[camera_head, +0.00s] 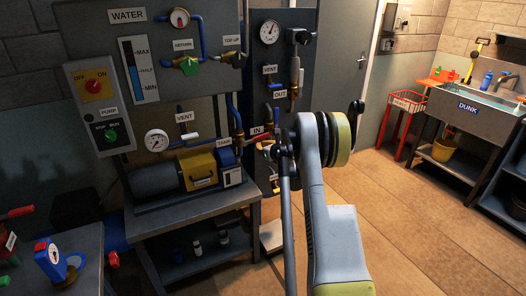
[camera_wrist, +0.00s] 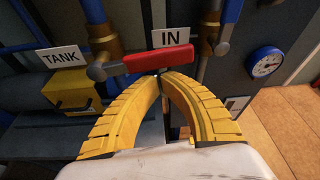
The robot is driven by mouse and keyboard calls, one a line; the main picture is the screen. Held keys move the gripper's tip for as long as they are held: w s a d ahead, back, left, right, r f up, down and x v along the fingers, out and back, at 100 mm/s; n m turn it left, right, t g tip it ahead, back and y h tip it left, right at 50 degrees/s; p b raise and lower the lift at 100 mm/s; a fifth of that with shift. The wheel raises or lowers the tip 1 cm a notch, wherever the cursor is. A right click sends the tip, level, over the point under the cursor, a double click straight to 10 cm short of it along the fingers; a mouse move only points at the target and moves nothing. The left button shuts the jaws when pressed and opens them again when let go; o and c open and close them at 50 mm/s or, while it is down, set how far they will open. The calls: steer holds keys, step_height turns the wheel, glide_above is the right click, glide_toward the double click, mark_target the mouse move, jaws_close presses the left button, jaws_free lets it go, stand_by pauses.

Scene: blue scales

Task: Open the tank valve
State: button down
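In the wrist view, a red lever handle (camera_wrist: 157,59) lies nearly level between two upright pipes with brass fittings. Its left end meets a grey pivot (camera_wrist: 97,71) at the left brass valve (camera_wrist: 104,40), beside the TANK label (camera_wrist: 61,57). Its right end lies close to a grey piece at the right valve (camera_wrist: 212,38); I cannot tell whether they join. My gripper (camera_wrist: 161,74) has its yellow fingertips together just below the middle of the handle. Whether they touch it is unclear. In the head view, my arm hides most of this spot, near the IN label (camera_head: 257,131).
A yellow-and-blue pump unit (camera_head: 198,170) stands on a grey bench (camera_head: 188,215) left of my arm. Gauges and pipes cover the panels behind. In the wrist view, a blue gauge (camera_wrist: 265,62) is at the right. The floor (camera_head: 430,215) to the right is clear.

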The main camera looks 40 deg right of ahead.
steer(key=shift+r, duration=0.1)
stand_by(0.3)
steer(key=shift+r+n, duration=0.15)
steer(key=shift+n, duration=0.15)
